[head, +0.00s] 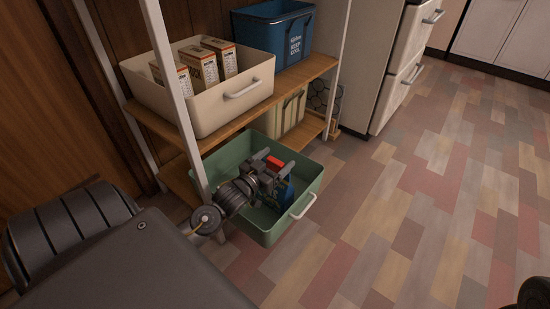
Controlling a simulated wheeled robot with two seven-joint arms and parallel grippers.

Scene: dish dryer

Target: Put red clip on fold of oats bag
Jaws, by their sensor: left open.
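My left gripper (276,178) reaches over the green bin (253,229) on the lowest shelf, its jaws open. A small red object (274,163), which may be the red clip, shows just beyond the fingers. It appears to be apart from any firm grip, but whether it touches a finger I cannot tell. A blue object (285,192) lies in the bin below the fingers. I cannot make out an oats bag for certain. My right gripper does not show clearly; only a dark part is at the bottom right corner.
A cream bin (222,118) holding several cartons (202,68) and a blue cooler box (273,32) stand on the shelf above. A pale yellow container (287,115) is behind the green bin. A shelf post (176,90) rises beside my left arm. The tiled floor at right is clear.

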